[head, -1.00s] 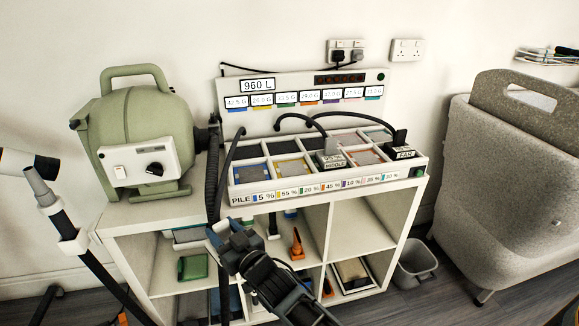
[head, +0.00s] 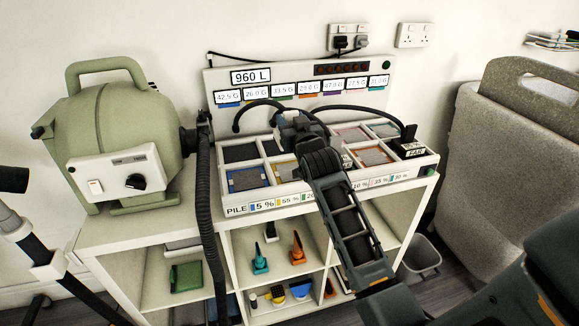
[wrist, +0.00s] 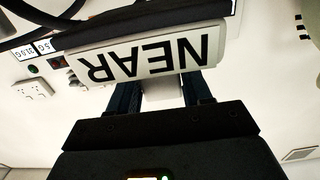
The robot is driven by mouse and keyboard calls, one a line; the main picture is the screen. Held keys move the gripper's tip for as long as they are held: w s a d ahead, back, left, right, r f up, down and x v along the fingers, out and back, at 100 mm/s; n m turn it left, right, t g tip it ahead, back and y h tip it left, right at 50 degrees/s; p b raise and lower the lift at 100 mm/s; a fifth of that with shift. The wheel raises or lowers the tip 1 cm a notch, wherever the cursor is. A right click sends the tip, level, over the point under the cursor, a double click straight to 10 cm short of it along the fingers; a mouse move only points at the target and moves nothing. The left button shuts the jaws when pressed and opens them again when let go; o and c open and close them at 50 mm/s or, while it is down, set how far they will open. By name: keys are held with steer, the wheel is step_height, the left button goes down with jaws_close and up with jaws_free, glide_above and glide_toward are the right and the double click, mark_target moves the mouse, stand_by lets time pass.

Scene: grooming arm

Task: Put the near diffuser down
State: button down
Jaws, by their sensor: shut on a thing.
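My gripper (head: 290,132) is over the left-middle part of the tray of compartments (head: 240,208), seen from behind in the head view. In the wrist view my gripper (wrist: 160,92) is shut on the near diffuser (wrist: 148,52), a pale block with a dark edge and NEAR printed upside down. In the head view my gripper and arm mostly hide that diffuser, so I cannot tell whether it touches the tray. The far diffuser (head: 408,150) sits at the tray's right end. The middle diffuser is mostly hidden behind my arm.
A green machine (head: 120,135) with a dark hose (head: 204,220) stands left of the tray on a white shelf unit (head: 140,228). Black cables arch over the tray. A display panel (head: 300,85) rises behind it. A grey chair-like unit (head: 500,155) stands right.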

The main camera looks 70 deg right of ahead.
steer(key=shift+d+r, duration=0.1)
steer(key=shift+d, duration=0.1)
step_height(320, 180, down, 4)
steer(key=shift+s+f, duration=0.1)
steer(key=shift+f, duration=0.15)
steer(key=shift+f+b, duration=0.8)
steer(key=shift+f, duration=1.75)
steer(key=shift+f+b, duration=0.25)
steer(key=shift+b, duration=0.05)
steer(key=shift+c, duration=2.4)
jaws_free()
